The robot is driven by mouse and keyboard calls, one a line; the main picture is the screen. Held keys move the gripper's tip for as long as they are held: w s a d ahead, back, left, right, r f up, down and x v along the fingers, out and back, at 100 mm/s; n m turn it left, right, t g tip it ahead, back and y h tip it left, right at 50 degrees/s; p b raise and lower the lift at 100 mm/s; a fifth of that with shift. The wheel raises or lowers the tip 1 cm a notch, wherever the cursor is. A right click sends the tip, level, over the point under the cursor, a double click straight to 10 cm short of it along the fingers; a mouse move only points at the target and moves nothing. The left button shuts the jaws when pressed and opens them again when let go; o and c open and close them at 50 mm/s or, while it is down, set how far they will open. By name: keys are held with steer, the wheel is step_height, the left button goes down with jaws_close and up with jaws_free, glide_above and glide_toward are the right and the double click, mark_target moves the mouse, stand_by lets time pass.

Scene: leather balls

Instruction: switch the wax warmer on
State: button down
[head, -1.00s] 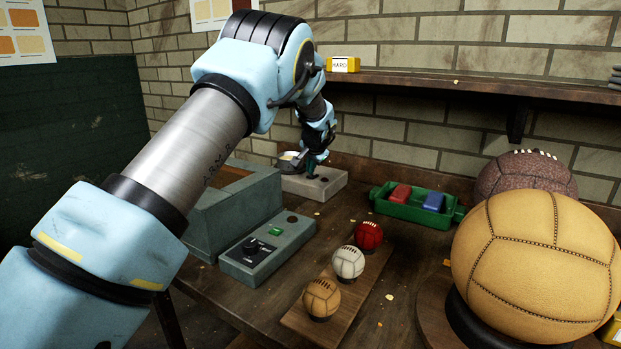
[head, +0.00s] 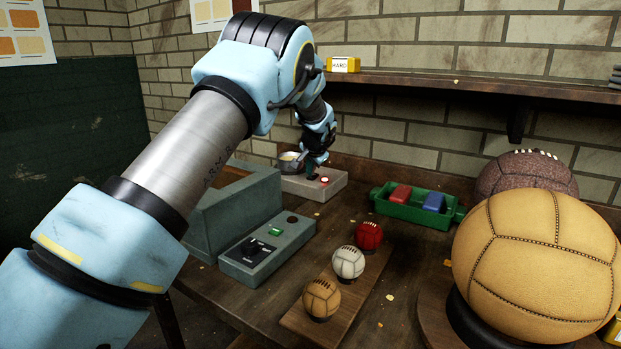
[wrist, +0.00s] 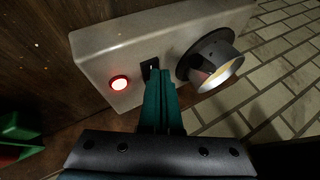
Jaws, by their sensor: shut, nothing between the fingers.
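The wax warmer (head: 334,185) is a pale grey box at the back of the bench, against the wall. It also shows in the wrist view (wrist: 110,50). A metal pot (wrist: 212,62) with pale contents sits at one end of it. A round lamp (wrist: 120,83) on its top glows red. A small black switch (wrist: 150,68) lies between the lamp and the pot. My gripper (wrist: 155,75) is shut and empty, its teal fingertips at the switch and partly covering it. I cannot tell whether they touch it. In the head view my gripper (head: 311,174) is above the warmer.
A grey-green control box (head: 266,247) with a green button and a larger open box (head: 225,218) stand left of centre. A green tray (head: 410,211) holds red and blue blocks. Small balls stand on a wooden strip (head: 297,318); big leather balls (head: 535,258) fill the right.

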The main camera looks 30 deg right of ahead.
mark_target(312, 178)
steer(key=shift+r+p, duration=0.35)
steer(key=shift+r, duration=0.4)
steer(key=shift+w+d+r+p, duration=0.1)
steer(key=shift+d+r+p, duration=0.05)
steer(key=shift+r+p, duration=0.9)
steer(key=shift+w+d+r+p, duration=0.15)
steer(key=shift+r+p, duration=0.45)
steer(key=shift+r, duration=0.85)
steer(key=shift+s+f, duration=0.1)
